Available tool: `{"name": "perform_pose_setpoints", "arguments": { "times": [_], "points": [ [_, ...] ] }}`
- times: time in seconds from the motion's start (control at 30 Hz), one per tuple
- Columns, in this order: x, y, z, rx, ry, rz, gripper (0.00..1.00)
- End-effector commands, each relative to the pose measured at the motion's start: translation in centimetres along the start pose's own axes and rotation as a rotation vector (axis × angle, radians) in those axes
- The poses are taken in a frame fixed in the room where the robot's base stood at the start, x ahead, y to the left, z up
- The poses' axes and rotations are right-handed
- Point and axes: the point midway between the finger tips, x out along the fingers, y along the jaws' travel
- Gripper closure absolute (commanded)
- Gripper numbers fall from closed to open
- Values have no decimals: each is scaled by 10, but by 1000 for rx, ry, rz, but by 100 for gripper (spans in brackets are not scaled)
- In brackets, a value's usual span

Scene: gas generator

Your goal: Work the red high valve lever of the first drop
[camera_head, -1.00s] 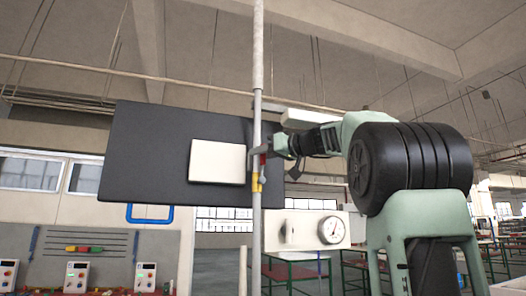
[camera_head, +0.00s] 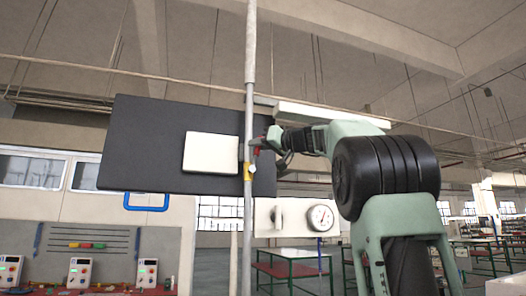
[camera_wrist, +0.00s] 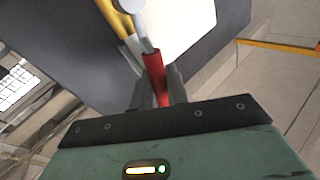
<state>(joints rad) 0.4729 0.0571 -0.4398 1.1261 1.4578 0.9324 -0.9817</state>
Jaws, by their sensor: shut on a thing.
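The red valve lever (camera_wrist: 155,75) runs between my gripper's fingers in the wrist view, and it shows small beside the pipe in the head view (camera_head: 257,152). My gripper (camera_wrist: 158,95) is shut on it. The lever joins a grey valve body (camera_wrist: 134,15) with a yellow part (camera_wrist: 110,15) next to it. In the head view the valve sits on a vertical grey pipe (camera_head: 249,100), with a yellow section (camera_head: 247,172) just below the lever. My gripper (camera_head: 264,144) reaches the lever from the right. The fingertips are partly hidden in the head view.
A dark panel (camera_head: 150,125) with a white box (camera_head: 210,153) stands behind the pipe. A white unit with a round gauge (camera_head: 320,217) is below right.

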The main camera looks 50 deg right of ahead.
Motion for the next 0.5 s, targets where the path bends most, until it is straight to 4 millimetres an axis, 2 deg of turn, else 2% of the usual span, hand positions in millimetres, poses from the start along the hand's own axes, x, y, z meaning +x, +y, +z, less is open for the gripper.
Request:
{"name": "perform_pose_setpoints", "arguments": {
  "times": [0.03,0.5],
  "points": [
    [2,5,9,33,26,2,100],
    [-11,32,20,404,276,1,100]
  ]
}}
